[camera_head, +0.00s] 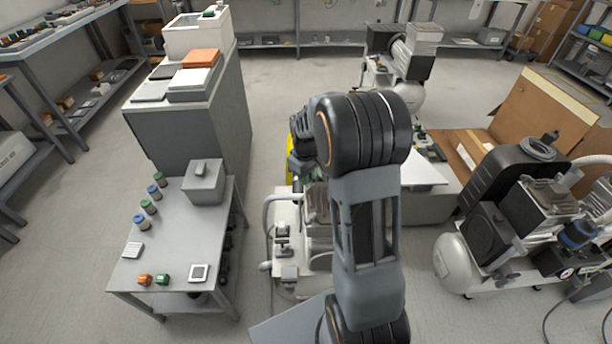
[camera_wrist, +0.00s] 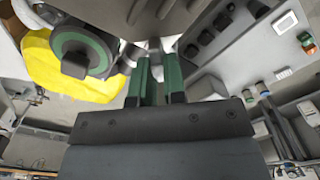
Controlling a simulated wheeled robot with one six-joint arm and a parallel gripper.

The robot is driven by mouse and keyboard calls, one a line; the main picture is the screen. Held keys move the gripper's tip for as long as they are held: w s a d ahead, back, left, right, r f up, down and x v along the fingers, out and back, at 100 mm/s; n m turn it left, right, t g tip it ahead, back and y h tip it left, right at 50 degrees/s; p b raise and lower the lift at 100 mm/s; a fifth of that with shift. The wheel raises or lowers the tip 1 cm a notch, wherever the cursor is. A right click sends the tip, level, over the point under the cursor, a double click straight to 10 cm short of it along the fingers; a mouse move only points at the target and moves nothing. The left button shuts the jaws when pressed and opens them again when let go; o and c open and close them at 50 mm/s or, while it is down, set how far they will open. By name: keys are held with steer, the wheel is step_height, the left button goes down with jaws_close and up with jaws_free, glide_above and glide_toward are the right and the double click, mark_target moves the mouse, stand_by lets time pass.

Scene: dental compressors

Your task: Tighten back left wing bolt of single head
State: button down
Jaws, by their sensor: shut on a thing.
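In the wrist view, my gripper (camera_wrist: 157,57) has its two green-sided fingers close together, shut on a small part at their tips. The fingers hide most of that part, which appears to be the wing bolt. A grey metal body lies just beyond the fingertips, and a round dark green and grey part (camera_wrist: 82,50) is close at left. In the head view, a pale compressor unit (camera_head: 287,228) stands in the middle, partly behind my arm. My arm hides the fingertips and the bolt there.
A yellow object (camera_wrist: 50,72) is at left in the wrist view. In the head view, a grey table (camera_head: 185,240) with small jars stands left. Another compressor with a silver tank (camera_head: 455,262) and an open cardboard box (camera_head: 540,110) are at right. Open floor lies behind.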

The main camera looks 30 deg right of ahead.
steer(key=c, duration=1.2)
jaws_free()
step_height(320, 180, up, 14)
steer(key=shift+f+p, duration=0.1)
steer(key=shift+p, duration=0.9)
